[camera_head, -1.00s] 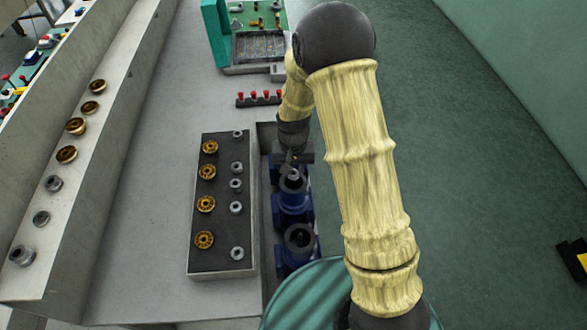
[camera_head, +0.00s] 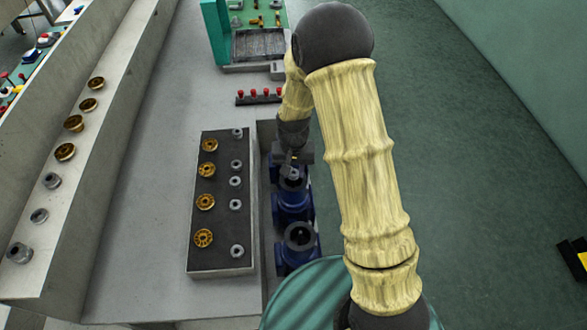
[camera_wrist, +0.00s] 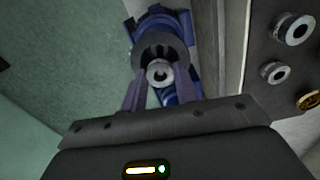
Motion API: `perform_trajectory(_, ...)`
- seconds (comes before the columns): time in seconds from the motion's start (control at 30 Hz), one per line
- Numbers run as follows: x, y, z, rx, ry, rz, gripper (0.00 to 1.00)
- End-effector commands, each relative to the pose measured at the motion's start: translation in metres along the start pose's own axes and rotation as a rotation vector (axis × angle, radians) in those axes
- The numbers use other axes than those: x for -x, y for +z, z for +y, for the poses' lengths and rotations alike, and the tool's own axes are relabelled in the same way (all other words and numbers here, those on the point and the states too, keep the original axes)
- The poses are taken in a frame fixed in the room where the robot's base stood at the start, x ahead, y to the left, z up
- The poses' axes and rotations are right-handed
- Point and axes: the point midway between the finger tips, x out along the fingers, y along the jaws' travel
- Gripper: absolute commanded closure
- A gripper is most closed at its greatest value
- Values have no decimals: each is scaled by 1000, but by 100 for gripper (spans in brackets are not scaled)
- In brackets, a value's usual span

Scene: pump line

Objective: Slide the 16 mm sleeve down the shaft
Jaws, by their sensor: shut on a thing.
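My gripper (camera_wrist: 160,88) is shut on a small grey metal sleeve (camera_wrist: 160,73), which sits between the two fingertips in the wrist view. Behind it is the dark round mouth of a blue pump housing (camera_wrist: 158,22). The sleeve appears lined up with this mouth, but I cannot tell how deep it is or whether it is around the shaft. The shaft is not clearly visible. In the head view my gripper (camera_head: 291,160) is over the blue pumps (camera_head: 293,208), and the held sleeve is too small to make out surely.
A dark tray (camera_head: 220,264) left of the pumps holds several brass and grey rings. More rings lie on the ledge (camera_head: 105,135) at far left. A rack with red-topped pieces (camera_head: 259,98) and a green fixture (camera_head: 215,35) stand farther back. Green floor lies right.

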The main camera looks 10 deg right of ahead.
Motion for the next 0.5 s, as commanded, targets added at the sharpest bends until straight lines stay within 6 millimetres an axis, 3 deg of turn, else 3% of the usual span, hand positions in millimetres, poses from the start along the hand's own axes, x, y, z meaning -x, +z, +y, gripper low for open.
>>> perform_trajectory(0.27,0,0,0,0,0,0,94)
perform_trajectory(0.3,0,0,0,0,0,0,64)
perform_trajectory(0.4,0,0,0,0,0,0,45)
perform_trajectory(0.5,0,0,0,0,0,0,45)
